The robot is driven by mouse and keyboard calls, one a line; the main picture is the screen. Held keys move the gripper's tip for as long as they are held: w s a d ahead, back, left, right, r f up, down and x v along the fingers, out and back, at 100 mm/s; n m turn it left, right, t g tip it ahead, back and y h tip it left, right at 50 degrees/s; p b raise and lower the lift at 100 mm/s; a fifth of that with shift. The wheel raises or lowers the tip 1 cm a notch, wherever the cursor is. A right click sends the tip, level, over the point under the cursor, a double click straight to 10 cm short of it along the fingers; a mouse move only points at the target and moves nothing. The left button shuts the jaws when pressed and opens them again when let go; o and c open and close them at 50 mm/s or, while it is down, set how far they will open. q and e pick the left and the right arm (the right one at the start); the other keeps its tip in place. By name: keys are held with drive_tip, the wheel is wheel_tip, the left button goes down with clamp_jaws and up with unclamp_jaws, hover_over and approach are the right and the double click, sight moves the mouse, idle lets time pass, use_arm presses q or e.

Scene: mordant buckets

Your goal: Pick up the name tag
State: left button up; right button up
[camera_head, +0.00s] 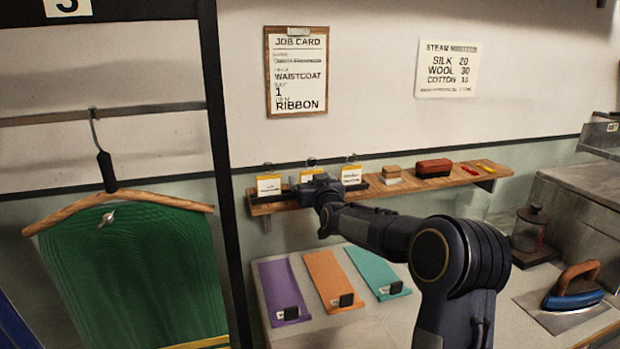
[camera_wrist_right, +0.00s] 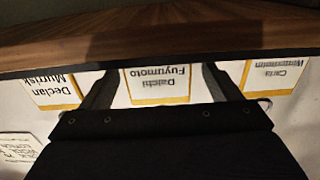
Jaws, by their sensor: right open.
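Three white name tags with yellow borders stand in a row at the shelf in the head view: a left one (camera_head: 269,186), a middle one (camera_head: 310,174) and a right one (camera_head: 351,175). In the right wrist view they appear upside down, reading Declan (camera_wrist_right: 52,90), Daichi Fuyumoto (camera_wrist_right: 158,84) and Carla (camera_wrist_right: 277,75); some surnames are hard to read. My right gripper (camera_head: 318,184) is at the middle tag. Its open fingers (camera_wrist_right: 160,82) stand either side of the Daichi Fuyumoto tag, with nothing gripped. My left gripper is out of view.
The wooden shelf (camera_head: 400,187) also holds a tan block (camera_head: 391,172), a red-brown brush-like item (camera_head: 433,168) and small red and yellow items. Purple (camera_head: 283,290), orange (camera_head: 331,278) and teal (camera_head: 374,270) strips lie below. An iron (camera_head: 575,288) stands right. A green garment (camera_head: 135,270) hangs left.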

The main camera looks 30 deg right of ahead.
drive_tip(key=shift+x, duration=1.1)
drive_tip(key=shift+d, duration=0.1)
drive_tip(key=c, duration=1)
drive_tip(key=shift+r, duration=0.1)
drive_tip(key=shift+c, duration=0.2)
drive_tip(key=shift+r, duration=0.25)
wheel_tip(320, 180, up, 2)
drive_tip(key=shift+r, duration=0.15)
drive_tip(key=s+r+b, duration=0.1)
drive_tip(key=s+r, duration=0.9)
drive_tip(key=s, duration=0.4)
drive_tip(key=shift+b, duration=0.35)
